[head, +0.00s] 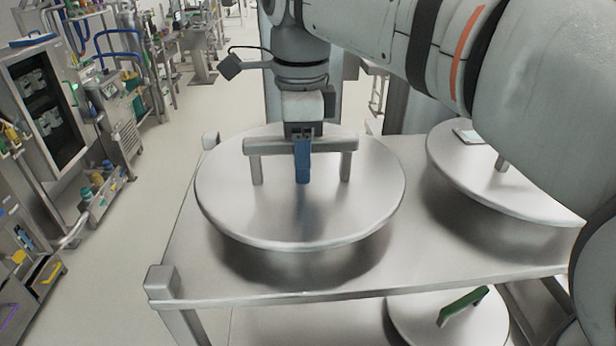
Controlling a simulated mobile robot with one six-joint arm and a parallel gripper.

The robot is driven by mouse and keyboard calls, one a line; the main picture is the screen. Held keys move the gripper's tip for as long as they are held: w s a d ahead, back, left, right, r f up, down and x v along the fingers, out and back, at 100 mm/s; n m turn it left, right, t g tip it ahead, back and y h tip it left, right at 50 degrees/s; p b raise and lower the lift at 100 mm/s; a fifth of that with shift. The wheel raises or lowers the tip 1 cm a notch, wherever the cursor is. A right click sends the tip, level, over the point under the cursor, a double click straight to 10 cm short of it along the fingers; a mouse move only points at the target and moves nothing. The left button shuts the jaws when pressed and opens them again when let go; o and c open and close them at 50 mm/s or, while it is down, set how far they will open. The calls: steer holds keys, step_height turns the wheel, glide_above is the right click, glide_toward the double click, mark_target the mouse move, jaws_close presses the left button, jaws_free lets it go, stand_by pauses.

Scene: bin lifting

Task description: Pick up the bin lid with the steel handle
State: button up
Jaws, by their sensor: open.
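The bin lid with the steel handle (230,205) is a round, shiny metal disc on a bin on the left of the steel cart's top shelf. Its steel handle (257,146) is a straight bar on two posts, running left to right across the lid. My gripper (303,165) points down at the middle of the handle. A blue finger shows in front of the bar and reaches below it. The other finger is hidden behind the bar, and the jaws are open. I cannot tell whether the finger touches the handle.
A second round lid (458,185) sits at the right of the top shelf (450,262), partly hidden by my arm. A lid with a green handle (463,305) is on the lower shelf. Open floor (130,240) lies left of the cart, with equipment beyond.

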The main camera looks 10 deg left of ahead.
steer(key=shift+f, duration=0.2)
stand_by(0.5)
steer(key=shift+c, duration=0.4)
jaws_close()
stand_by(0.8)
steer(key=shift+r, duration=0.1)
